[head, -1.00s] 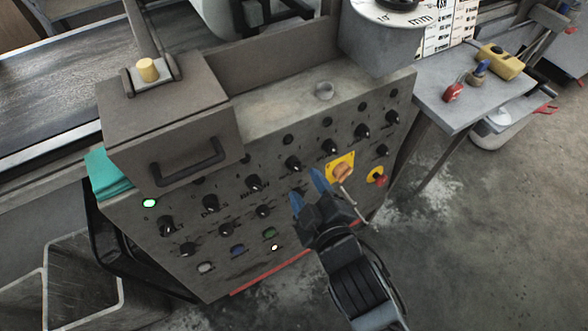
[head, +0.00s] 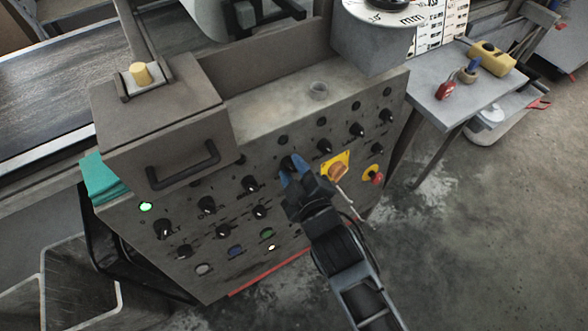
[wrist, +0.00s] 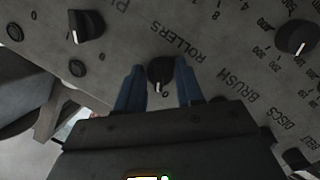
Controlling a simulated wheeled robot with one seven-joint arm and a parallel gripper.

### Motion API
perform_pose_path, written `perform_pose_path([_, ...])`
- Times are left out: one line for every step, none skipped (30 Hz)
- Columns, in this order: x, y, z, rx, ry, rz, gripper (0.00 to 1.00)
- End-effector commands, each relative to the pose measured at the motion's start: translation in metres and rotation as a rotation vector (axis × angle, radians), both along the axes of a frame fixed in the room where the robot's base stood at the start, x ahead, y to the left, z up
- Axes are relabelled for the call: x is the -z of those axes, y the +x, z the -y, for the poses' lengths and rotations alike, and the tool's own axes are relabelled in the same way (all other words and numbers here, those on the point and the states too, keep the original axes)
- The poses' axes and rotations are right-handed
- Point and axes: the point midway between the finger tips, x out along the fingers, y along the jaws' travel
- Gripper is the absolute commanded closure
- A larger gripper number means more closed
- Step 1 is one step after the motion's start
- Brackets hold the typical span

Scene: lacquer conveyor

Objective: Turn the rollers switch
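The rollers switch (wrist: 161,72) is a black rotary knob with a white pointer mark. It sits beside the printed word ROLLERS on the grey control panel (head: 330,115). In the wrist view my gripper (wrist: 161,84) is open, with one blue finger on each side of this knob. Small gaps seem to show between the fingers and the knob, and I cannot tell whether either one touches it. In the head view the tips of my gripper (head: 292,172) are at the panel and partly hide the knob.
Similar black knobs surround it, including one by the BRUSH label (head: 250,183). A yellow-plated orange switch (head: 337,170) and a red stop button (head: 376,178) lie to the right. A handled box (head: 165,120) juts out at the upper left.

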Motion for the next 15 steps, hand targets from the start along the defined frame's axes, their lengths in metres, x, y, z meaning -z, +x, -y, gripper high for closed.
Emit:
perform_pose_path([0.0,-0.0001,0.0001,0.0,0.0,0.0,0.68])
perform_pose_path([0.0,-0.0001,0.0,0.0,0.0,0.0,0.71])
perform_pose_path([0.0,-0.0001,0.0001,0.0,0.0,0.0,0.75])
perform_pose_path([0.0,-0.0001,0.0001,0.0,0.0,0.0,0.78])
perform_pose_path([0.0,-0.0001,0.0001,0.0,0.0,0.0,0.81])
perform_pose_path([0.0,-0.0002,0.0001,0.0,0.0,0.0,0.84])
perform_pose_path([0.0,-0.0002,0.0001,0.0,0.0,0.0,0.87])
perform_pose_path([0.0,-0.0002,0.0001,0.0,0.0,0.0,0.9])
perform_pose_path([0.0,-0.0002,0.0001,0.0,0.0,0.0,0.94])
perform_pose_path([0.0,-0.0002,0.0001,0.0,0.0,0.0,0.97])
perform_pose_path([0.0,-0.0002,0.0001,0.0,0.0,0.0,0.98])
perform_pose_path([0.0,-0.0002,0.0001,0.0,0.001,0.0,0.98])
perform_pose_path([-0.0001,-0.0001,0.0002,0.001,0.002,-0.001,0.98])
perform_pose_path([-0.0002,-0.0002,0.0002,0.0,0.003,-0.002,0.98])
perform_pose_path([-0.0004,-0.0001,0.0003,0.002,0.006,-0.004,0.98])
